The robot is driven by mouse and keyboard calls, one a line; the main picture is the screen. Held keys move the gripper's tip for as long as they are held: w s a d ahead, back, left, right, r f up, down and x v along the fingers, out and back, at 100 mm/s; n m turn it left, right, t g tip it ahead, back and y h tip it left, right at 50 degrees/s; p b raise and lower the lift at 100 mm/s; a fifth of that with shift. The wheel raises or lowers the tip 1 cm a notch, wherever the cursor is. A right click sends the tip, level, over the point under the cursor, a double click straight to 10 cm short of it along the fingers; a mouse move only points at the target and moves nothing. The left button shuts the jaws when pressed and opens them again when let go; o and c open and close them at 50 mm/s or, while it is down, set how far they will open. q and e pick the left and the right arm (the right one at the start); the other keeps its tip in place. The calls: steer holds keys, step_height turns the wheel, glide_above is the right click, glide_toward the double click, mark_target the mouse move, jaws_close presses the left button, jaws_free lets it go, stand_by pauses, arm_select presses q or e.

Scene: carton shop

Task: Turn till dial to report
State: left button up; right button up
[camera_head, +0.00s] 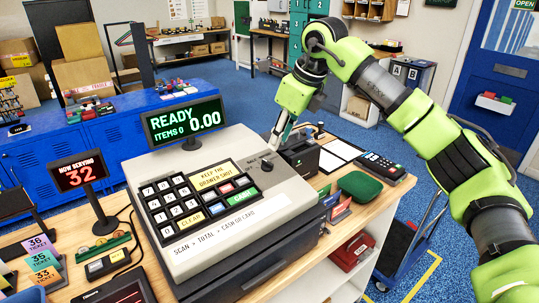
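The till (185,240) is a large cash register on the wooden counter, with a black keypad and a yellow "keep the drawer shut" label. Its display (183,121) reads "READY", "ITEMS 0" and "0.00". My green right arm comes in from the right. My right gripper (274,144) points down just behind and above the dial, seemingly apart from it. Its fingers look narrow from this side, and their opening is unclear. My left gripper is out of view.
A small black printer (299,155), a card terminal (381,167) and a green pad (359,187) lie right of the till. A "now serving 32" sign (78,174) and ticket cards (42,260) stand left. Blue lockers and cartons are behind.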

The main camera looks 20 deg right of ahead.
mark_target(268, 162)
steer(key=p+x, duration=0.2)
steer(key=x, duration=0.6)
steer(key=shift+w+a+f, duration=0.1)
steer(key=shift+w+f, duration=0.05)
steer(key=shift+f, duration=0.1)
jaws_close()
